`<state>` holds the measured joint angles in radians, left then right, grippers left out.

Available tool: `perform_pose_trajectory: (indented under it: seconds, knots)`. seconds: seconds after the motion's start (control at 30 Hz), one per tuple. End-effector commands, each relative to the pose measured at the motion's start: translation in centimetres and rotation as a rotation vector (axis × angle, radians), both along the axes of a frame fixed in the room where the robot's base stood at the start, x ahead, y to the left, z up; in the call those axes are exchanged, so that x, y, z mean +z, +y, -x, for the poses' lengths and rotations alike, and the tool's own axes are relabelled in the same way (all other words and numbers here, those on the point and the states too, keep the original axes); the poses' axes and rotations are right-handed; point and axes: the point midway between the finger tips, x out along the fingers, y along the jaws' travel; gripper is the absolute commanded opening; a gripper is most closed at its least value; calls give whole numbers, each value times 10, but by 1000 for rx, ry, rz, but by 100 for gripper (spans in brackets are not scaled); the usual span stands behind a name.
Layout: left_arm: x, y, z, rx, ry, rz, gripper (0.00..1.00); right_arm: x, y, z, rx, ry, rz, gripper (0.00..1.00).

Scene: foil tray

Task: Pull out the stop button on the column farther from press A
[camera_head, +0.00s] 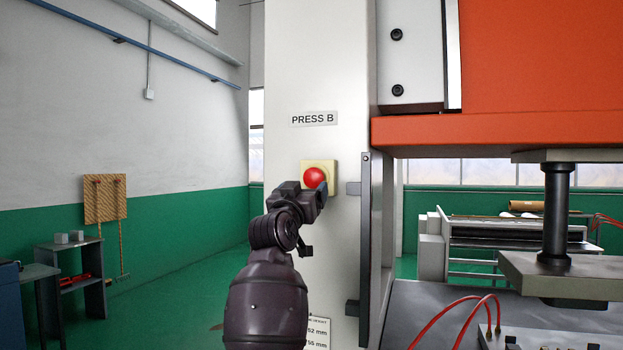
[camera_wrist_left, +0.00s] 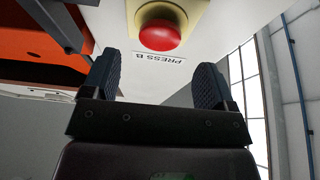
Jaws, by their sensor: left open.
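The red stop button (camera_head: 314,177) sits on a pale yellow plate (camera_head: 332,165) on the white column (camera_head: 320,70), below the label "PRESS B" (camera_head: 313,119). My left gripper (camera_head: 315,191) is just below and in front of the button, and its wrist covers the plate's lower edge. In the left wrist view, the picture is upside down. The button (camera_wrist_left: 160,35) shows at the top, past the two spread fingers. The left gripper (camera_wrist_left: 157,76) is open, with nothing between its fingers, and the button lies outside the gap. My right gripper is not in view.
An orange press body (camera_head: 540,60) stands right of the column, with a dark vertical bar (camera_head: 364,250) along the column's side. Red hoses (camera_head: 465,305) curve over the press bed. A small shelf (camera_head: 75,275) stands at the left wall.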

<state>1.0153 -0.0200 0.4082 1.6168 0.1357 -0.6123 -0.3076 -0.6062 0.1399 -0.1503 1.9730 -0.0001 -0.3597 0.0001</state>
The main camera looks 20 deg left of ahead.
Motion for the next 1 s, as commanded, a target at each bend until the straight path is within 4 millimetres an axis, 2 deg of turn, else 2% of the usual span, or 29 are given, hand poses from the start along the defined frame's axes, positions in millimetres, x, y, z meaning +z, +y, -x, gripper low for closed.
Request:
perform_pose_trajectory:
  seconds: [0.2,0.4,0.83,1.0]
  knots:
    - [13,-1,-28,-1,1,0,79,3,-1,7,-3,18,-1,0]
    - [19,-1,-44,0,1,-1,79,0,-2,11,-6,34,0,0]
    - [20,-2,-50,0,0,-1,79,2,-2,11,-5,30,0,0]
    - [20,-2,-49,0,0,-1,55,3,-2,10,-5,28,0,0]
